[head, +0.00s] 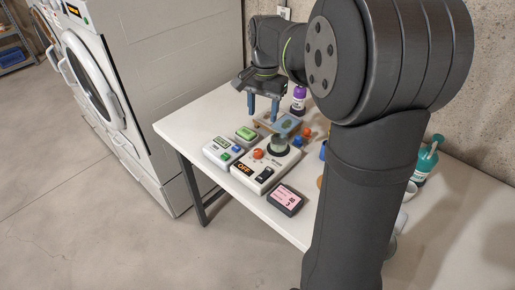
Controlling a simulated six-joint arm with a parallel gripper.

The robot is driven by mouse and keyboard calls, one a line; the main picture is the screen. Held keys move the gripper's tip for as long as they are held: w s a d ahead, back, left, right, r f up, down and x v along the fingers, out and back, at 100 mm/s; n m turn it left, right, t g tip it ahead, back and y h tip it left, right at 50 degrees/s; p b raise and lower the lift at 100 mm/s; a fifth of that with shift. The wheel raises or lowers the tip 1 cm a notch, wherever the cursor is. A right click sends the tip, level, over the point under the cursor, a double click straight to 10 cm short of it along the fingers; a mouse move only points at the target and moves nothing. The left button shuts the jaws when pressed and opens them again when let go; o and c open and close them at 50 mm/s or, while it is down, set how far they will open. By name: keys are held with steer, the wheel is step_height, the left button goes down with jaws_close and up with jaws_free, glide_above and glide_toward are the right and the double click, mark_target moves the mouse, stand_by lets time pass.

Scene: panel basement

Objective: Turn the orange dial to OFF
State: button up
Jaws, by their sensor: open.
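A white control panel box (250,181) lies on the table. A small black display (243,168) below the knob reads OFF in orange. Where the orange knob points is too small to tell. My gripper (263,114) is open and empty, fingers pointing down, behind the panel and apart from the knob.
Left of the panel is a white box (222,152) with green and blue buttons; behind it is a green block (246,133). A pink-screen device (286,199) lies in front. A purple bottle (298,99) and a blue-topped tray (286,123) stand behind. My arm hides the table's middle.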

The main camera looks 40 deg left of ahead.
mark_target(257, 151)
steer(key=f+m, duration=0.2)
steer(key=f, duration=0.3)
steer(key=a+f+m, duration=0.1)
steer(key=f+m, duration=0.1)
steer(key=f, duration=0.4)
steer(key=a+f+m, duration=0.1)
steer(key=f+m, duration=0.1)
steer(key=f, duration=0.4)
steer(key=shift+w+a+f+m, duration=0.1)
steer(key=shift+w+m, duration=0.1)
steer(key=shift+m, duration=0.2)
steer(key=c, duration=1)
